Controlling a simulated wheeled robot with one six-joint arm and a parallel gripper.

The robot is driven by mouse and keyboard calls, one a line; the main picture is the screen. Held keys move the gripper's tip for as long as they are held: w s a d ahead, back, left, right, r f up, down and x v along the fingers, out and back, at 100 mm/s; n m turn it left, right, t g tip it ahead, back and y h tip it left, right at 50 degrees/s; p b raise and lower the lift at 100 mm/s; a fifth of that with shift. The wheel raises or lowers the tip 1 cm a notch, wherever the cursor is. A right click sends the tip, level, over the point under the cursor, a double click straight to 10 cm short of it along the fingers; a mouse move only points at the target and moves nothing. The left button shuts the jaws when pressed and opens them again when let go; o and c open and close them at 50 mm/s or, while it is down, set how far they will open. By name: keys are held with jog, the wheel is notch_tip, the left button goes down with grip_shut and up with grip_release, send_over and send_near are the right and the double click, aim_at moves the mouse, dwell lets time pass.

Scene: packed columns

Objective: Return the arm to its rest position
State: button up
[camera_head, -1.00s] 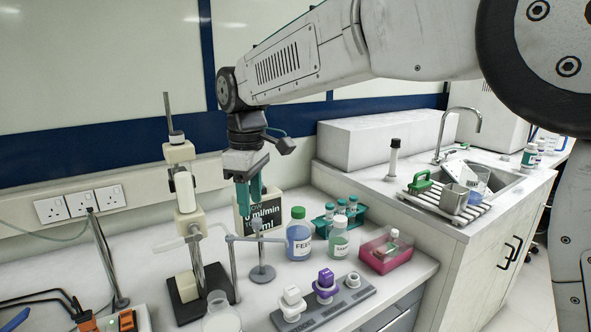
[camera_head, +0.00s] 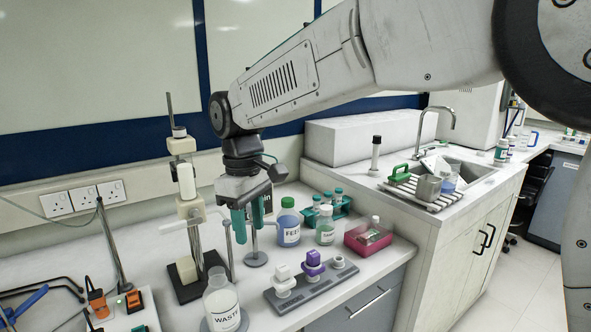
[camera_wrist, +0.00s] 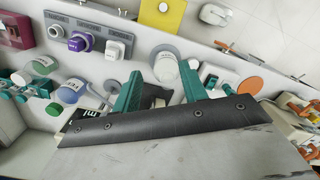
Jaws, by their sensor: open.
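My gripper (camera_head: 248,222) hangs from my arm in the head view, its green fingers pointing down over the bench. The fingers are apart with nothing between them. In the wrist view the two green fingers (camera_wrist: 170,92) show well spread above the bench things. In the head view the gripper is in front of the black sign, most of which it hides. The column stand (camera_head: 187,215) is just left of it and the blue FEED bottle (camera_head: 289,229) just right of it. I cannot tell whether the fingers touch anything.
The WASTE bottle (camera_head: 221,301) stands at the front. A grey holder (camera_head: 312,287) with white and purple pieces lies right of it. A small bottle (camera_head: 325,232), a green tube rack (camera_head: 344,207) and a pink tray (camera_head: 364,243) stand further right. The sink counter (camera_head: 418,223) is beyond.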

jog(key=s+d+m, duration=0.4)
jog(key=s+d, duration=0.4)
jog(key=d, duration=0.3)
jog(key=s+d+f+m+t, duration=0.1)
jog(key=s+d+m, duration=0.3)
jog(key=s+d, duration=0.4)
jog(key=s+d+m+t, duration=0.1)
jog(key=s+d+m, duration=0.4)
jog(key=d, duration=1.1)
jog(key=s, duration=0.3)
jog(key=shift+s+d+f+y, duration=0.15)
jog(key=shift+s+f+y, duration=0.15)
jog(key=shift+s+f, duration=0.1)
